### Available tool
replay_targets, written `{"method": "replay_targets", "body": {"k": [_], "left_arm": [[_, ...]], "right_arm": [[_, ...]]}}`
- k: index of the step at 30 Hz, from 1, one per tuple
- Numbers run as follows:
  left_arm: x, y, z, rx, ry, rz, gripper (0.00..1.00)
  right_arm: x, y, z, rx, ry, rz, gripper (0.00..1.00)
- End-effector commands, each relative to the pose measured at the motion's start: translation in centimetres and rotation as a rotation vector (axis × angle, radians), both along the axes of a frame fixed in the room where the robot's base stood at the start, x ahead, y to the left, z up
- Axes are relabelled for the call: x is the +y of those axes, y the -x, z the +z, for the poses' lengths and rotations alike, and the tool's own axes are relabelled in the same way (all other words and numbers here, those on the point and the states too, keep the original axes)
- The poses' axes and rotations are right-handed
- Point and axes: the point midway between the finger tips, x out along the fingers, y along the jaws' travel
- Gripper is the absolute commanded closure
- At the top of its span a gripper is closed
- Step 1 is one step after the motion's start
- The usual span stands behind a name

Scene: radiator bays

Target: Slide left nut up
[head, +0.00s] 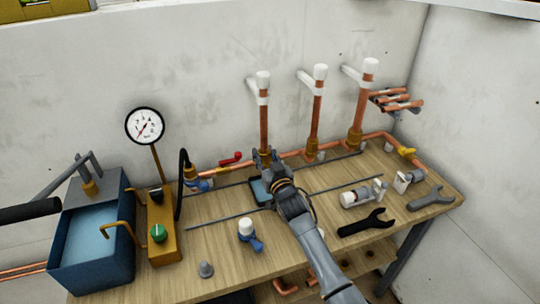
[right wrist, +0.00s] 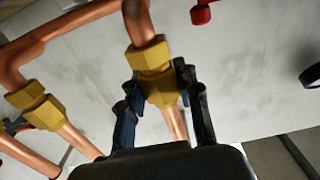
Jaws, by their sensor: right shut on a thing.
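The left upright copper pipe (head: 264,125) stands against the wall with a white cap on top. The brass left nut (right wrist: 162,90) is around this pipe, close against a brass fitting (right wrist: 149,57); any gap between them is hard to tell. My right gripper (head: 264,163) reaches in from the front at the pipe's foot and largely hides the nut in the head view. In the right wrist view, its dark fingers (right wrist: 160,98) are shut on the nut, one on each side. My left gripper is not in view.
Two more upright pipes (head: 316,120) (head: 361,105) stand to the right. A blue tank (head: 128,240) and pressure gauge (head: 145,126) are at left. Wrenches (head: 365,223) (head: 430,199) and a blue-handled valve (head: 248,232) lie on the wooden bench (head: 215,262). A red-handled valve (head: 231,158) is left of my gripper.

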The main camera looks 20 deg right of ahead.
Motion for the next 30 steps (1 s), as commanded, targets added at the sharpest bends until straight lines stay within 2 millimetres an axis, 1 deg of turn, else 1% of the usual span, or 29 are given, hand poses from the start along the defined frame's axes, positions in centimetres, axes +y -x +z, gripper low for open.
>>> {"method": "replay_targets", "body": {"k": [1, 6, 30], "left_arm": [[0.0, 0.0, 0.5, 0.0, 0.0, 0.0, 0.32], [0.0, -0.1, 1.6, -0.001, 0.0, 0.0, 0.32], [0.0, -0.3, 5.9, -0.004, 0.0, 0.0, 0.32]], "right_arm": [[0.0, -0.1, 0.9, -0.006, 0.0, 0.001, 0.9], [0.0, -0.1, 2.1, -0.009, 0.0, 0.001, 0.9], [0.0, -0.1, 6.9, -0.01, 0.001, 0.001, 0.9]]}}
